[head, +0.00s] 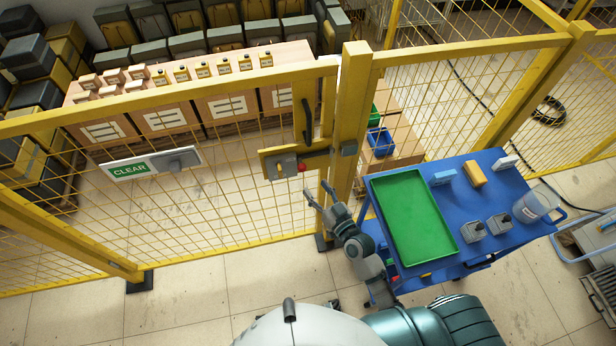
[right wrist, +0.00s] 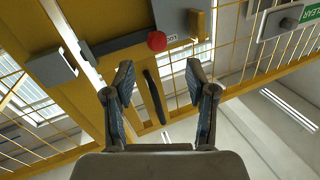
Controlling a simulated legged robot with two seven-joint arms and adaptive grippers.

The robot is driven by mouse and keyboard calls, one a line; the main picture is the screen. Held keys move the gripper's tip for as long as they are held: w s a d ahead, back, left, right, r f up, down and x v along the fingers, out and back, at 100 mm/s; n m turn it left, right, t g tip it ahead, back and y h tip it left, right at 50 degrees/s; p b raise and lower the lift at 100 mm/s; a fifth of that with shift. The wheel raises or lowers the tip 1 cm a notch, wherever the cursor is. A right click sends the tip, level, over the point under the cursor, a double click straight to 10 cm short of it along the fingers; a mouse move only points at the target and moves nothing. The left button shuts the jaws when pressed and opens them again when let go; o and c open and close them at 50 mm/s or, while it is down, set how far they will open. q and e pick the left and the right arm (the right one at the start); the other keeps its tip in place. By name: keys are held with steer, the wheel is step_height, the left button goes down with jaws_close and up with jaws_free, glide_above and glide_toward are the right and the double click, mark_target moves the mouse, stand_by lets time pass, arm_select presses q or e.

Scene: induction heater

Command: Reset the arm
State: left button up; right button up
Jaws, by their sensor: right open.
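My right gripper (head: 318,196) is raised in front of the yellow fence gate, left of the blue cart. Its fingers are apart and empty in the right wrist view (right wrist: 160,105). Past the fingertips are the gate's latch box with a red knob (right wrist: 157,41) and a dark handle (right wrist: 154,97). In the head view the red knob (head: 304,167) sits just above the gripper, and I see no contact. My left gripper is not in either view.
The blue cart (head: 520,190) carries a green tray (head: 415,215), grey blocks and a clear container (head: 536,207). The yellow mesh fence (head: 220,215) stands ahead, with a CLEAR sign (head: 130,170). Bare tile floor (head: 200,300) lies to the left.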

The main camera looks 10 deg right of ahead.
steer(key=shift+v, duration=1.15)
steer(key=shift+a, duration=0.1)
step_height(320, 180, down, 20)
steer(key=s+d+g+h, duration=0.2)
steer(key=g, duration=0.2)
steer(key=s+d+f+g+h, duration=0.1)
steer(key=s+d+f+g, duration=0.1)
steer(key=s+f, duration=0.5)
steer(key=s+d+f+g+h, duration=0.15)
steer(key=s+f, duration=0.25)
steer(key=f, duration=0.7)
steer(key=s+d+f+g, duration=0.1)
steer(key=s+f+g, duration=0.1)
steer(key=s+f, duration=0.3)
steer(key=s+d+f+g+h, duration=0.1)
steer(key=s+f, duration=0.5)
steer(key=s, duration=0.8)
steer(key=s+d+f+g+h, duration=0.1)
steer(key=s+d+f+g, duration=0.2)
steer(key=s, duration=0.7)
step_height(320, 180, down, 3)
steer(key=shift+r+g, duration=0.2)
steer(key=shift+g, duration=1.05)
